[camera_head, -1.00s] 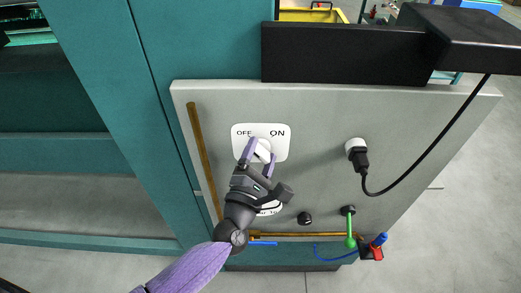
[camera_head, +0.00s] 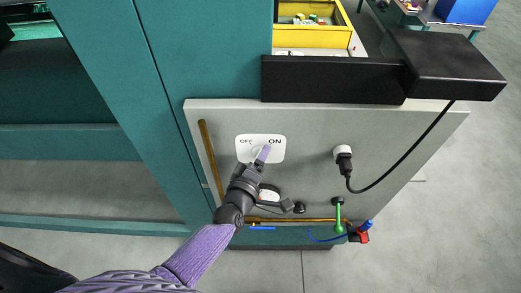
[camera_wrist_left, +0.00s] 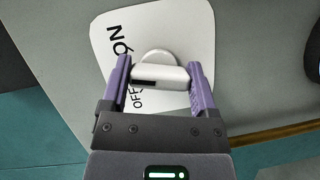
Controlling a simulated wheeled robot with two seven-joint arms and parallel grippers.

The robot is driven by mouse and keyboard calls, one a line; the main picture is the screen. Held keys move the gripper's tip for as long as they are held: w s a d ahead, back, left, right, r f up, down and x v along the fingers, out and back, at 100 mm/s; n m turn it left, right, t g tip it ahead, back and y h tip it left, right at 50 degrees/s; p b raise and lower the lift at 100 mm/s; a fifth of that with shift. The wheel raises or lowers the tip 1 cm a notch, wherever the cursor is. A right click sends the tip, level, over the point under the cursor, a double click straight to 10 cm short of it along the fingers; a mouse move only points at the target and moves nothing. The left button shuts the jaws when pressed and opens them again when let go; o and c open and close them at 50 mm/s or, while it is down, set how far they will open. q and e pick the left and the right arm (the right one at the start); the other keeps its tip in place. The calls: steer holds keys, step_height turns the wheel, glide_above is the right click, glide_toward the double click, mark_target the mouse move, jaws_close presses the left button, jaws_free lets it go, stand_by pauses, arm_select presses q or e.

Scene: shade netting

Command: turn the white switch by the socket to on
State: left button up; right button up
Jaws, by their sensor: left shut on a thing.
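The white switch (camera_wrist_left: 172,76) is a round knob with a raised bar, on a white plate (camera_head: 276,153) marked OFF at left and ON at right in the head view. In the left wrist view, my left gripper (camera_wrist_left: 160,76) has one purple finger at each end of the bar and is shut on it. A dark mark on the bar's left end lies close to the OFF lettering. In the head view my left gripper (camera_head: 261,154) reaches the plate from below and hides most of the knob. My right gripper is out of view.
The socket with a black plug (camera_head: 344,160) is right of the plate, its cable looping up to a black box (camera_head: 445,62). A brown rod (camera_head: 210,160) runs left of the plate. A green-handled part (camera_head: 338,215) sits lower right on the grey panel (camera_head: 400,140).

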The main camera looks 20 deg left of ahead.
arm_select(q)
steer(key=m+g+y+p, duration=0.1)
steer(key=m+p, duration=0.1)
steer(key=p, duration=0.1)
steer(key=shift+r+m, duration=0.1)
steer(key=shift+m, duration=0.2)
steer(key=shift+m+g+y+p, duration=0.3)
steer(key=shift+m+g+p, duration=0.2)
steer(key=shift+m+p, duration=0.3)
steer(key=shift+f, duration=0.2)
steer(key=o, duration=1.1)
steer(key=p+v, duration=0.2)
steer(key=v, duration=0.8)
steer(key=shift+d+m, duration=0.1)
steer(key=shift+m, duration=0.2)
